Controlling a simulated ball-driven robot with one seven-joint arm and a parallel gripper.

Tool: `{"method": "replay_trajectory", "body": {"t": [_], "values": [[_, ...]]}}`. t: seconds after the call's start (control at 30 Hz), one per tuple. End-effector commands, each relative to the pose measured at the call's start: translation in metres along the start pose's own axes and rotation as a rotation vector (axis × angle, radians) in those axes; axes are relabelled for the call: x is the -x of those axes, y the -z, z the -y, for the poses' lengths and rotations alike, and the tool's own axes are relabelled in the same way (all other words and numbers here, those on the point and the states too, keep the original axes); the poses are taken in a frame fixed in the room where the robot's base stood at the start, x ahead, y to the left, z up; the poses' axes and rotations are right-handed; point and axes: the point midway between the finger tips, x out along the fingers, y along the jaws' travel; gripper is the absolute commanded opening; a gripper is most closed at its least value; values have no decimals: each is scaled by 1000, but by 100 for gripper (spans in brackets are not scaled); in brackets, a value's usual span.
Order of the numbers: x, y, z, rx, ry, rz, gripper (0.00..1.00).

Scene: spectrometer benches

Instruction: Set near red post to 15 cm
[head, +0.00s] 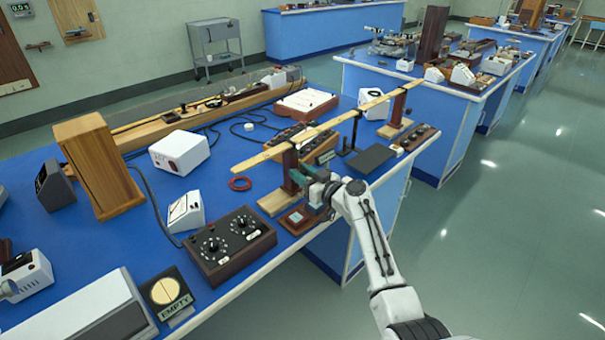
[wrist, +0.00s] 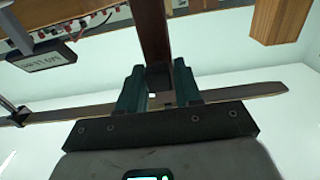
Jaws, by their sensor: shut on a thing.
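The near red post (head: 290,161) stands upright on a pale wooden base (head: 274,203) near the front edge of the blue bench. A long wooden rule (head: 330,125) crosses at its top and runs back to a second dark red post (head: 398,104). My gripper (head: 311,180) is at the near post's side from the right. In the wrist view its two green jaws (wrist: 159,78) sit on either side of the dark red post (wrist: 154,32), shut on it. The rule also shows in the wrist view (wrist: 245,92). Height marks on the post are not readable.
A small red-framed plate (head: 297,220) lies just in front of the post's base. A red ring (head: 240,183) lies left of it, and a dark dial box (head: 231,246) stands nearer. A thin black stand (head: 354,130) and a black slab (head: 371,158) are to the right.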

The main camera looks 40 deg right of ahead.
Motion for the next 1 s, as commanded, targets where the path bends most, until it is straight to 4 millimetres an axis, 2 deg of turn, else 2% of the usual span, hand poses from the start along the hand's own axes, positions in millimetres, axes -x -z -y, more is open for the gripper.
{"method": "replay_trajectory", "body": {"t": [0.1,0.2,0.53,0.57,0.6,0.77,1.0], "values": [[-1,-2,23,1,9,3,0],[0,-2,36,1,8,2,0],[0,0,38,0,2,0,0],[0,0,38,0,2,0,32],[0,0,38,0,2,0,36],[0,0,38,0,2,0,51],[1,0,38,0,2,0,51]]}}
